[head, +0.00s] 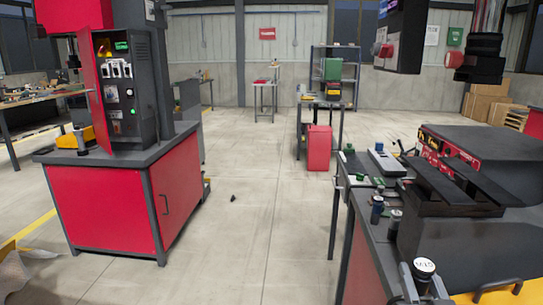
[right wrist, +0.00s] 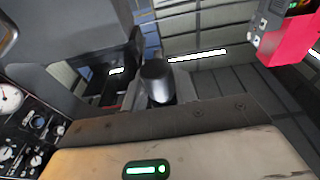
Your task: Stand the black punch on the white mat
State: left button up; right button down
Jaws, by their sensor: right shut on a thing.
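My right gripper (head: 426,286) is at the bottom of the head view, beside the front of the workbench. It is shut on a dark cylinder with a white, lettered round top, which I take for the black punch (head: 425,265). In the right wrist view, the punch (right wrist: 157,82) shows as a smooth dark cylinder between the fingers of my right gripper (right wrist: 158,98). The punch looks upright in the head view; its lower end is hidden. I cannot pick out the white mat with certainty in either view. My left gripper is not in view.
The workbench (head: 367,238) carries a black machine (head: 480,150) on the right. Small dark bottles (head: 377,210) stand near its left edge, with a grey device (head: 386,161) and small green-topped items (head: 349,149) farther back. A red-and-grey machine (head: 120,200) stands left across open floor.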

jog(key=s+a+f+n+y, duration=0.1)
jog(key=s+a+f+y, duration=0.1)
jog(key=s+a+f, duration=0.2)
jog(key=shift+s+a+f+n+y, duration=0.15)
jog(key=shift+a+f+n+y, duration=0.2)
jog(key=shift+a+f, duration=0.65)
jog(key=shift+a+r, duration=0.15)
jog(key=shift+r, duration=0.05)
